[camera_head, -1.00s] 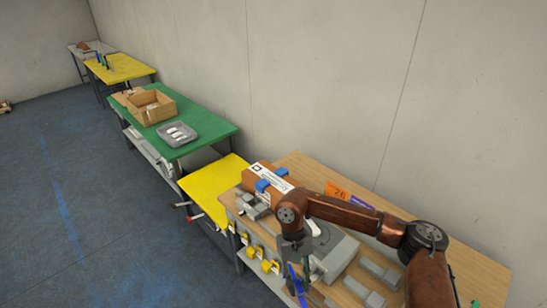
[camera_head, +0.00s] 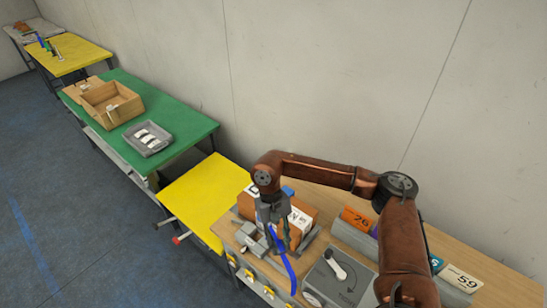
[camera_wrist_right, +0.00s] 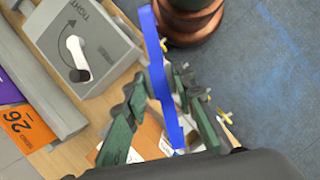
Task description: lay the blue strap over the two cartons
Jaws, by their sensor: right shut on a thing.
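My right gripper (camera_head: 283,232) is shut on the blue strap (camera_head: 284,257), which hangs in front of the cartons toward the table's near edge. In the right wrist view the strap (camera_wrist_right: 164,70) runs as a long band between the fingers (camera_wrist_right: 168,88). The brown cartons with white labels (camera_head: 303,216) sit in a grey holder on the wooden table, partly hidden by the gripper, so I cannot separate the two. A small blue piece (camera_head: 288,191) shows at their far side. My left gripper is not in view.
A grey box with a white lever (camera_head: 338,270) stands right of the cartons. An orange card marked 26 (camera_head: 357,219) is behind it. A yellow table (camera_head: 203,195) and a green table (camera_head: 185,117) with a box (camera_head: 112,105) and grey tray (camera_head: 148,139) lie to the left.

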